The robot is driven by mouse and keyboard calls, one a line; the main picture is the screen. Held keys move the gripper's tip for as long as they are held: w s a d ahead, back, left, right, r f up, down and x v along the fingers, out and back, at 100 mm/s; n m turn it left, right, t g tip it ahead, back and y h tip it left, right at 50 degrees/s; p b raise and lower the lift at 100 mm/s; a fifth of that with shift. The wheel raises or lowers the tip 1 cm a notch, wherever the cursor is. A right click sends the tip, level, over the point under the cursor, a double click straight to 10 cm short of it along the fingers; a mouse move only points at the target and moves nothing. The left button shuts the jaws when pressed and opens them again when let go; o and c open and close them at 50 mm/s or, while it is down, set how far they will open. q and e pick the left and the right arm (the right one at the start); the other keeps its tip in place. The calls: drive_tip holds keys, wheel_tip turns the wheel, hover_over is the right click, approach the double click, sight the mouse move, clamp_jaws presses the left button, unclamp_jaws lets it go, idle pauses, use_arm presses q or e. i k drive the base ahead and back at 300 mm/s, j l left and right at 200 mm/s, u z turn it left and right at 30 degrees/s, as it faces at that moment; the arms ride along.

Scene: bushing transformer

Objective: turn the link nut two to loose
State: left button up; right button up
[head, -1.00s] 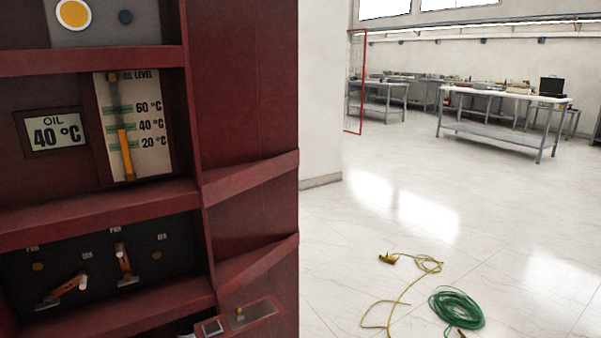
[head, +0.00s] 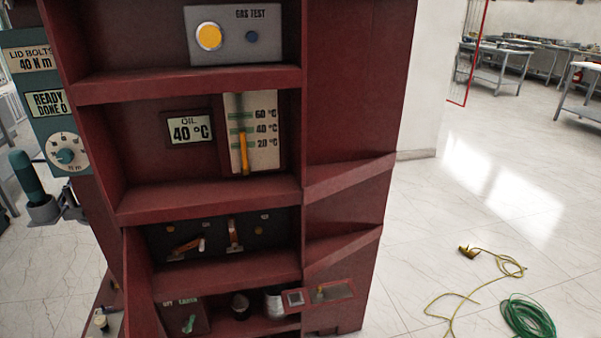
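Two orange-brown links, the left one (head: 188,246) and the right one (head: 234,236), sit on a dark panel (head: 215,252) in a lower shelf of the red cabinet. The left link lies slanted and the right one stands nearly upright. Each has a small pale end piece. Small round studs show beside them. The nuts and their labels are too small to tell which is link nut two or how tight it is. Neither gripper is in view.
The red cabinet (head: 350,110) holds an oil display (head: 190,129), a level gauge (head: 252,150) and a gas test panel (head: 230,54). Left is a teal control box (head: 60,120) with a dial and teal-handled tool (head: 26,178). Yellow (head: 450,296) and green (head: 528,320) cables lie on the floor, right.

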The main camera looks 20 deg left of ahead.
sight(179, 257)
drive_tip(key=u, duration=1.45)
